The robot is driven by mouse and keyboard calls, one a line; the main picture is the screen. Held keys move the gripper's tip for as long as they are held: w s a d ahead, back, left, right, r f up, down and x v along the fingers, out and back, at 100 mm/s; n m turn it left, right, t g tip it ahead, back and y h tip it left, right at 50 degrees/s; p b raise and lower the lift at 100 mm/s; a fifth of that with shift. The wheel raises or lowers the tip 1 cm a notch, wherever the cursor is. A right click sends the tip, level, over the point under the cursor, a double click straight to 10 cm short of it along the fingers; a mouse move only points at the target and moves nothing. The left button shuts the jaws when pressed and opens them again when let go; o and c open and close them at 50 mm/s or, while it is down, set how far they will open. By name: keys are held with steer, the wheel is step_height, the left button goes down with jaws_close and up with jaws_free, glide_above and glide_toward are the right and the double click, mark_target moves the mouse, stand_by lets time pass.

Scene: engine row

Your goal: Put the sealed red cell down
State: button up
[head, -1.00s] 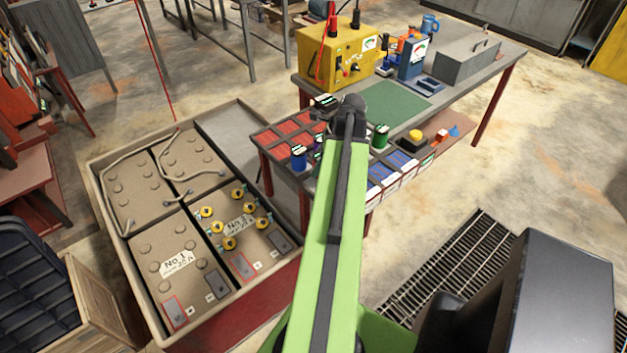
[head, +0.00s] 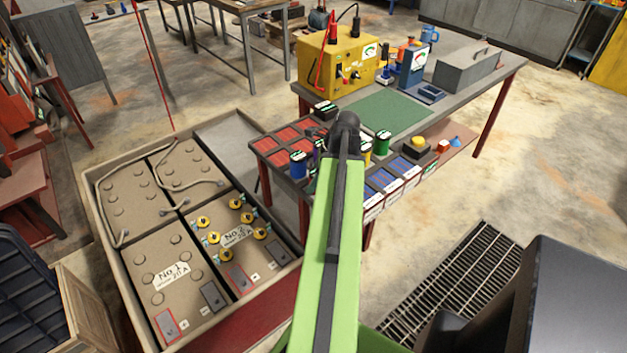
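My green and black arm reaches over the near end of the workbench, its dark wrist joint above the compartments. My gripper is hidden behind the arm, so I cannot see its fingers or anything in them. A red compartment tray (head: 283,143) lies at the bench's left end. I cannot pick out a sealed red cell. A blue cell (head: 298,165) stands at the tray's near edge, and a green cell (head: 382,143) stands right of the wrist. A yellow cell (head: 367,156) shows partly beside the arm. Blue compartments (head: 384,180) with white labels lie at the near edge.
A yellow meter box (head: 338,62), a blue meter (head: 415,62) and a grey case (head: 467,70) stand on the bench behind a green mat (head: 392,111). A black labelled block (head: 325,109) is by the tray. A large battery crate (head: 112,273) stands left; a floor grate (head: 440,290) lies right.

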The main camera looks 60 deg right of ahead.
steer(key=o, duration=0.3)
steer(key=shift+o, duration=0.2)
steer(key=p+v, duration=1.1)
steer(key=v, duration=0.1)
steer(key=shift+r, duration=0.25)
